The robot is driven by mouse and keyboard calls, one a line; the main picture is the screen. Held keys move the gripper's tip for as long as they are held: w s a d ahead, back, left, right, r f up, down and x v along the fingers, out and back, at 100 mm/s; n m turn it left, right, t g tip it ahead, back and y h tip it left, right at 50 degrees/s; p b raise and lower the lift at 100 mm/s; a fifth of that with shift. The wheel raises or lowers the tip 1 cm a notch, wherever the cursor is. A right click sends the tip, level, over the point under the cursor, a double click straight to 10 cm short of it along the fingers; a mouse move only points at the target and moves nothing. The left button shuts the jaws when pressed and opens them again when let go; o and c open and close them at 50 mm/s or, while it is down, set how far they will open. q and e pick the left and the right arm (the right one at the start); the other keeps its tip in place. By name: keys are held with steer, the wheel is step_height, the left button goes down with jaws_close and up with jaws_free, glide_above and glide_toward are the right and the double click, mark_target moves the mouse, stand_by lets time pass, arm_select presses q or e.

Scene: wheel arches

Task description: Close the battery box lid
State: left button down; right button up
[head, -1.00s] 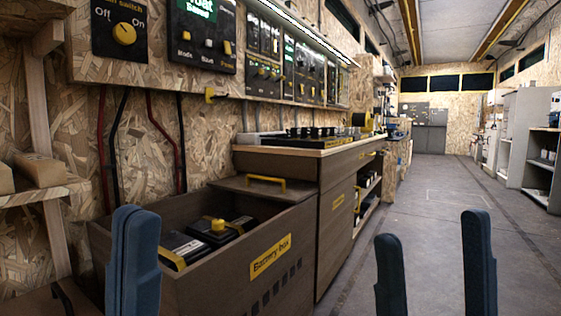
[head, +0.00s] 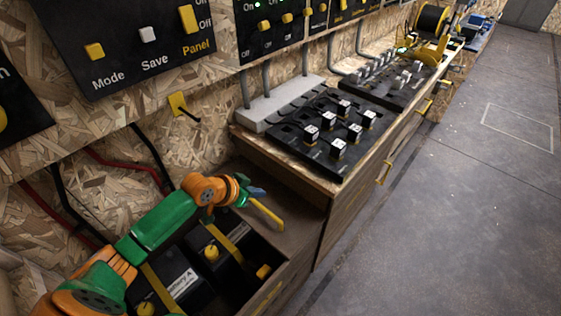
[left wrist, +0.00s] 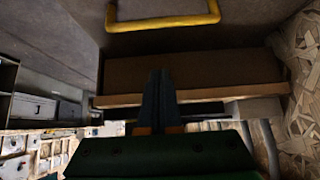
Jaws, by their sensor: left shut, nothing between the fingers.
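The battery box (head: 270,296) is open at its near part, with dark batteries (head: 182,272) with yellow caps inside. Its brown lid (head: 292,212) lies flat over the far end, and a yellow handle (head: 267,214) stands on it. My left gripper (head: 259,192) is shut and empty just beside the handle's far end; I cannot tell if they touch. In the left wrist view the shut fingers (left wrist: 160,90) point toward the handle (left wrist: 163,24), with a gap in the picture between them. My right gripper is not in view.
A counter (head: 330,186) with a black switch board (head: 335,130) stands just beyond the lid. Control panels (head: 125,35) hang on the chipboard wall above, with a yellow wall bracket (head: 178,104). Cables run down the wall behind my arm. The floor (head: 440,210) at the right is clear.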

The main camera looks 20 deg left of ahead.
mark_target(264, 207)
arm_select(q)
steer(key=b+x, duration=0.1)
steer(key=x, duration=0.2)
steer(key=b+x, duration=0.2)
steer(key=x, duration=0.1)
steer(key=b+x, duration=0.2)
steer(key=x, duration=0.1)
steer(key=shift+s+f, duration=0.3)
steer(key=shift+f, duration=0.1)
steer(key=s+p, duration=0.1)
steer(key=s+a+p, duration=0.1)
steer(key=shift+s+f, duration=0.1)
steer(key=shift+s, duration=0.15)
steer(key=shift+s+f, duration=0.1)
steer(key=shift+s, duration=0.35)
steer(key=shift+w+f, duration=0.1)
steer(key=shift+a, duration=0.1)
